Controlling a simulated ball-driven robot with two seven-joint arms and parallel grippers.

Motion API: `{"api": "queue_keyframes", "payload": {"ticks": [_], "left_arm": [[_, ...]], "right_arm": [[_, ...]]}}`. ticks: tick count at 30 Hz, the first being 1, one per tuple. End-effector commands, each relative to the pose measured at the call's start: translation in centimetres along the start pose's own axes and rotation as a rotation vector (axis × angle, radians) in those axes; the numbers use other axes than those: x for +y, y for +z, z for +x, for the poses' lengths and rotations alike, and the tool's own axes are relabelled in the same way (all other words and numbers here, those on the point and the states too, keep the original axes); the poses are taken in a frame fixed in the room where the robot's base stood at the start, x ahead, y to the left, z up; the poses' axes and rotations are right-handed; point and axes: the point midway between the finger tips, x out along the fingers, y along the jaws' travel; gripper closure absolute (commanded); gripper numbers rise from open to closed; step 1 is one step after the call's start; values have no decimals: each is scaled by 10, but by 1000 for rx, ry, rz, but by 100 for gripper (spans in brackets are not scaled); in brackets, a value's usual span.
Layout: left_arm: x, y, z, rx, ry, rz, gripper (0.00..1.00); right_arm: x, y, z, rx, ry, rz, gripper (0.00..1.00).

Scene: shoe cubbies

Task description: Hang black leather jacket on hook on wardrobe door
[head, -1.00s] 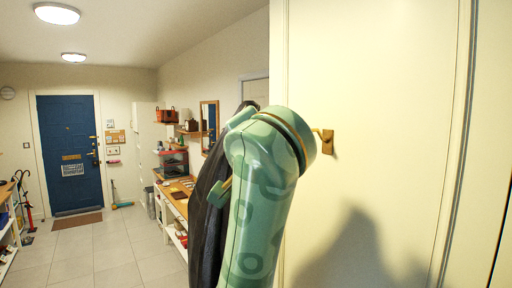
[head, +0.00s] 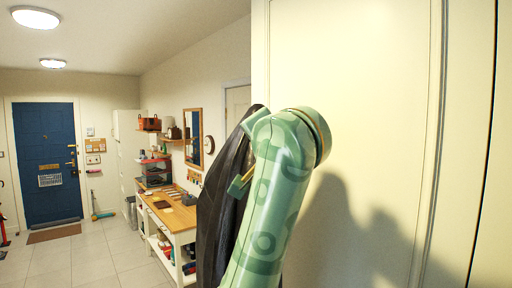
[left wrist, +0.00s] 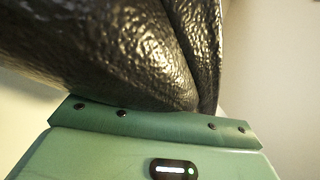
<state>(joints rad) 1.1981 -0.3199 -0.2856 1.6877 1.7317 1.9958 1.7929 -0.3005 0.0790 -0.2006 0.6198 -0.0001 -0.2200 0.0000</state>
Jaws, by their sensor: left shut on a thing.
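The black leather jacket (head: 222,205) hangs as a long dark, narrow shape just left of my green left arm in the head view. My left gripper (head: 247,152) is shut on the jacket near its top; its fingertips are largely hidden by my wrist and the jacket. In the left wrist view, dark, wrinkled leather (left wrist: 120,50) fills much of the picture right above the green gripper body. The cream wardrobe door (head: 385,110) stands to the right, behind my wrist. The hook is hidden now, apparently behind my wrist. My right gripper is not in view.
A wooden-topped bench (head: 168,214) with shelves below stands along the wall at left. A mirror (head: 193,138) and a wall shelf (head: 150,131) are above it. A blue door (head: 47,165) is at the far end. The tiled floor (head: 105,255) between is clear.

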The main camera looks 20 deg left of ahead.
Motion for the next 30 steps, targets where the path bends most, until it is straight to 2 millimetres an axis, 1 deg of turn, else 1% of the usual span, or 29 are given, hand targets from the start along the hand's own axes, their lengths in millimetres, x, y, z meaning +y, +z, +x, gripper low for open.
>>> {"api": "queue_keyframes", "payload": {"ticks": [11, 24, 30], "left_arm": [[10, -20, 12, 3, -6, 3, 100], [22, -43, 28, 4, -6, 3, 100], [33, -43, 32, 5, -6, 2, 100]], "right_arm": [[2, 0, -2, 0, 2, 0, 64], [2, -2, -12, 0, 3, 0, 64], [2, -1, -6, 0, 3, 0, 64]]}}
